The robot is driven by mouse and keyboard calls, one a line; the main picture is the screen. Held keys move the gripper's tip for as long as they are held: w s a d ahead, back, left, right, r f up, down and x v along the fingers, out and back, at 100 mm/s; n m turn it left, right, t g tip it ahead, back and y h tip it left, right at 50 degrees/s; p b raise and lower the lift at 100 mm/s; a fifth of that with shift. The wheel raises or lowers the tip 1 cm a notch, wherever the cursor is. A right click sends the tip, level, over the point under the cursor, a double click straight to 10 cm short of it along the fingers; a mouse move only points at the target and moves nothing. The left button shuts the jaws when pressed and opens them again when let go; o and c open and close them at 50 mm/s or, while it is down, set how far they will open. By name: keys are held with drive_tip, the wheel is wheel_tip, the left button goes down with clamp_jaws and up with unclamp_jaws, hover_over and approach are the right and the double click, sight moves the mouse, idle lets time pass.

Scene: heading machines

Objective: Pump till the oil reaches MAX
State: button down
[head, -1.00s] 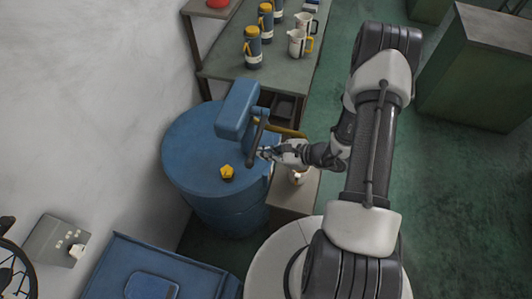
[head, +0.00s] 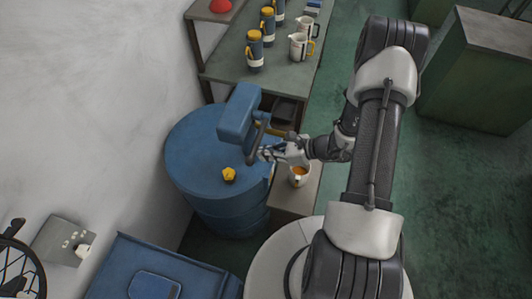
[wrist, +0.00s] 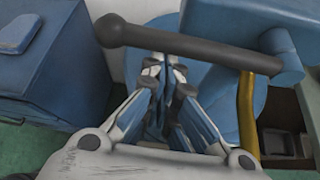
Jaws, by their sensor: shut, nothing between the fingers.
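A blue pump (head: 236,112) stands on a blue drum (head: 190,150). Its dark lever (head: 257,138) hangs at its right side; in the wrist view the lever (wrist: 200,43) crosses the top, with a round knob at its left end. My gripper (head: 266,153) is shut and empty by the lever's lower end. In the wrist view its fingertips (wrist: 165,66) are close together at the lever's shaft; whether they touch it I cannot tell. A white jug (head: 299,179) below my wrist shows amber oil inside. I cannot read a MAX mark. A yellow spout pipe (wrist: 247,110) shows in the wrist view.
The jug stands on a small stand (head: 292,201) right of the drum. A yellow cap (head: 229,174) sits on the drum top. A shelf table (head: 235,75) behind holds bottles and jugs. A blue cabinet (head: 120,262) is at the front left. Green floor at right is partly open.

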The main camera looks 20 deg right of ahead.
wheel_tip(320, 180, up, 9)
drive_tip(key=w+d+m+g+y+p, duration=0.1)
drive_tip(key=w+m+g+y+p, duration=0.1)
drive_tip(key=m+g+p, duration=0.1)
drive_tip(key=shift+d+m+y, duration=0.25)
drive_tip(key=shift+m+y, duration=0.15)
drive_tip(key=shift+r, duration=0.15)
idle(0.3)
wheel_tip(320, 180, down, 4)
drive_tip(key=s+b, duration=0.2)
drive_tip(key=r+b+v, duration=0.1)
drive_tip(key=v, duration=0.8)
drive_tip(key=shift+s, duration=0.3)
drive_tip(key=shift+r, duration=0.1)
